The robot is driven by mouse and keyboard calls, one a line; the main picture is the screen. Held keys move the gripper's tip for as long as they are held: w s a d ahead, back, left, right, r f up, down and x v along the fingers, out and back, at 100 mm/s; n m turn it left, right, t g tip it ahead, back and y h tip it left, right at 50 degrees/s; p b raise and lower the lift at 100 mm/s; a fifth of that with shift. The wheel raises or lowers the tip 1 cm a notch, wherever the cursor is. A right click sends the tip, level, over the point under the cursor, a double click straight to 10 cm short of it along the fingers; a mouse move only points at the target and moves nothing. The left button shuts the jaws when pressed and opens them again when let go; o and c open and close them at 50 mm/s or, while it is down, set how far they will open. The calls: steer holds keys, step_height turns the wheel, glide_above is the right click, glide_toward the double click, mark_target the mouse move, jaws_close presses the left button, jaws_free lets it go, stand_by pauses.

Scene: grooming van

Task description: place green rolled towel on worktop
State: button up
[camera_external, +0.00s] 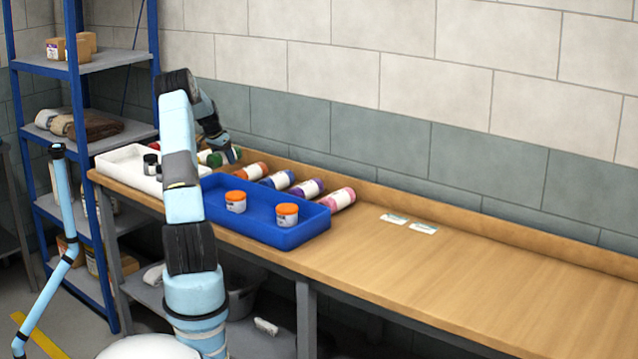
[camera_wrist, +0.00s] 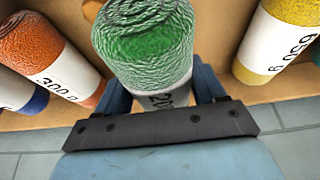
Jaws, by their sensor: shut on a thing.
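The green rolled towel (camera_wrist: 145,45) with a white numbered band is between the two blue fingers of my gripper (camera_wrist: 163,92) in the wrist view. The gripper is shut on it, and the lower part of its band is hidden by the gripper. I cannot tell whether the towel touches the worktop.
A yellow roll (camera_wrist: 278,38) is right in the wrist view. A blue tray (camera_external: 255,225) holds orange-lidded jars; a white tray (camera_external: 122,165) stands left.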

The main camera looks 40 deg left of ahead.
steer(key=shift+w+a+f, duration=0.15)
steer(key=shift+w+f, duration=0.05)
steer(key=shift+f, duration=0.05)
steer(key=shift+w+f, duration=0.15)
steer(key=shift+f, duration=1.55)
steer(key=o, duration=1.2)
steer(key=shift+f, duration=0.1)
steer(key=v, duration=1.2)
